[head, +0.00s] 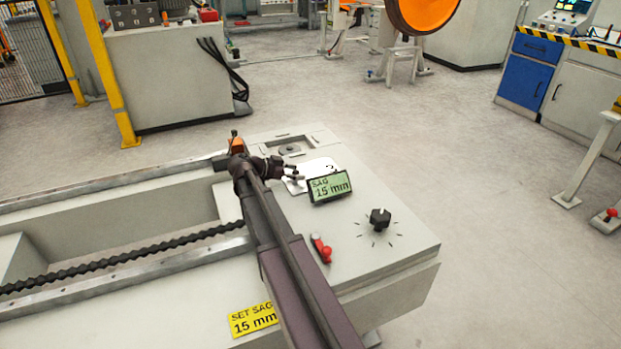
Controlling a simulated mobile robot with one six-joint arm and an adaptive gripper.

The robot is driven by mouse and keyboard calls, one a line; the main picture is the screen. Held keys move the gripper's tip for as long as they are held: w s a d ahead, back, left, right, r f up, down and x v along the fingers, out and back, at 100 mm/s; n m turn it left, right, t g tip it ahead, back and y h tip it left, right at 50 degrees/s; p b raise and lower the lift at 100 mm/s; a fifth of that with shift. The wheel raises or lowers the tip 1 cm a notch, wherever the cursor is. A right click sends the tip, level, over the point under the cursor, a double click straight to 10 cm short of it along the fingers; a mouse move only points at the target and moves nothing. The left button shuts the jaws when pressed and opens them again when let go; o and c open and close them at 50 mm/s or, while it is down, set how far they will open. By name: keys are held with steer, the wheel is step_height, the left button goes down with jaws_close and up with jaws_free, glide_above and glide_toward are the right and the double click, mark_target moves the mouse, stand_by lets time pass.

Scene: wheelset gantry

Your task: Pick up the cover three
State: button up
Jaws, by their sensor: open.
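A white flat plate (318,164) with a small dark mark lies on the top of the grey machine bed (390,257), behind the green display. It seems to be the cover; the mark is too small to read surely as a three. My gripper (296,174) is open and empty at the plate's left side, with its fingers pointing right. The gripper and the display hide parts of the plate. I cannot tell whether the fingers touch it or hover above it.
A green display reading "SAG 15 mm" (330,187) stands close in front of the plate. A black knob (380,218) and a red-tipped lever (323,252) are nearer. A recess with a round part (290,149) lies behind. A yellow "SET SAG 15 mm" label (253,320) is at the front.

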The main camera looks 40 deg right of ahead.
stand_by(0.5)
jaws_close()
steer(key=shift+r, duration=0.2)
step_height(320, 180, up, 10)
steer(key=p, duration=1)
steer(key=shift+f, duration=0.15)
stand_by(0.6)
